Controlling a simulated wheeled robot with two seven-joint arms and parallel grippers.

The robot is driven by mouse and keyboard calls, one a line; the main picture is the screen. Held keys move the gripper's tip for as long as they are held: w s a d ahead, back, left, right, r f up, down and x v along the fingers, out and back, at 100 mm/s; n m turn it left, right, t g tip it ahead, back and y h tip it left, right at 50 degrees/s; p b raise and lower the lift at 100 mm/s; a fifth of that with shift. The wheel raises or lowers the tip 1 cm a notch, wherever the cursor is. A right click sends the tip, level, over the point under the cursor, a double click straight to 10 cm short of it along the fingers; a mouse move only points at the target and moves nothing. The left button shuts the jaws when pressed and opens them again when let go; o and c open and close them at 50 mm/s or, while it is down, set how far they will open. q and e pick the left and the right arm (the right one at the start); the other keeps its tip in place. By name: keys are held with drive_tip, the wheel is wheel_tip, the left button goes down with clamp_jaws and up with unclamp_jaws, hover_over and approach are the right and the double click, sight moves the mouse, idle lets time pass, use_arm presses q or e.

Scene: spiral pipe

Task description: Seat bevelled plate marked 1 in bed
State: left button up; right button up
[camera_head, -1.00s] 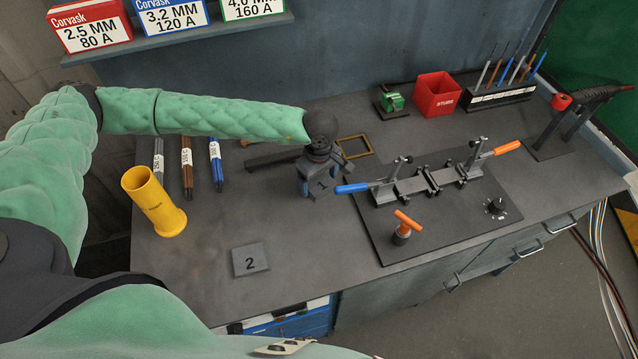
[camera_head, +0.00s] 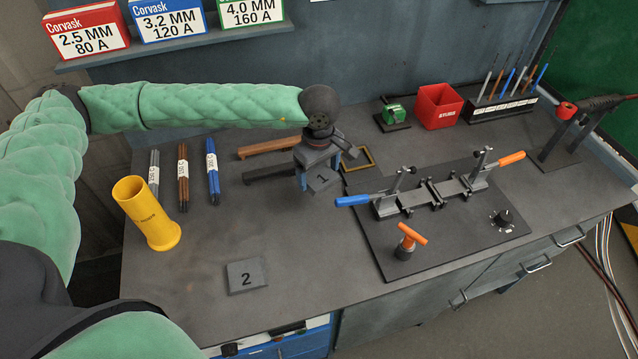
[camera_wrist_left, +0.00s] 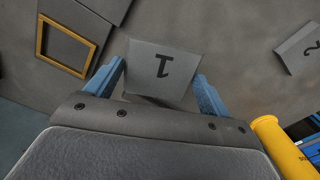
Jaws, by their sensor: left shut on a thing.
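My left gripper (camera_head: 318,183) is shut on the grey plate marked 1 (camera_head: 323,178) and holds it near the left edge of the fixture board. In the left wrist view the plate (camera_wrist_left: 161,68) sits between the two blue fingers (camera_wrist_left: 161,88), its number upside down. The clamping bed (camera_head: 432,193) stands to the right on a dark board, with a blue-handled clamp (camera_head: 353,201) at its left end and an orange-handled clamp (camera_head: 511,158) at its right end. The plate marked 2 (camera_head: 246,277) lies flat on the bench. My right gripper is not seen.
A yellow tube (camera_head: 146,214) stands at the left, beside several rod bundles (camera_head: 183,178). An orange T-handle (camera_head: 409,239) rises from the board's front. A yellow frame (camera_head: 358,159) lies behind the gripper. A red bin (camera_head: 438,107) stands at the back.

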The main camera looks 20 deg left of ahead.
use_arm(q)
drive_tip(key=shift+r+b, duration=0.3)
drive_tip(key=shift+r, duration=0.85)
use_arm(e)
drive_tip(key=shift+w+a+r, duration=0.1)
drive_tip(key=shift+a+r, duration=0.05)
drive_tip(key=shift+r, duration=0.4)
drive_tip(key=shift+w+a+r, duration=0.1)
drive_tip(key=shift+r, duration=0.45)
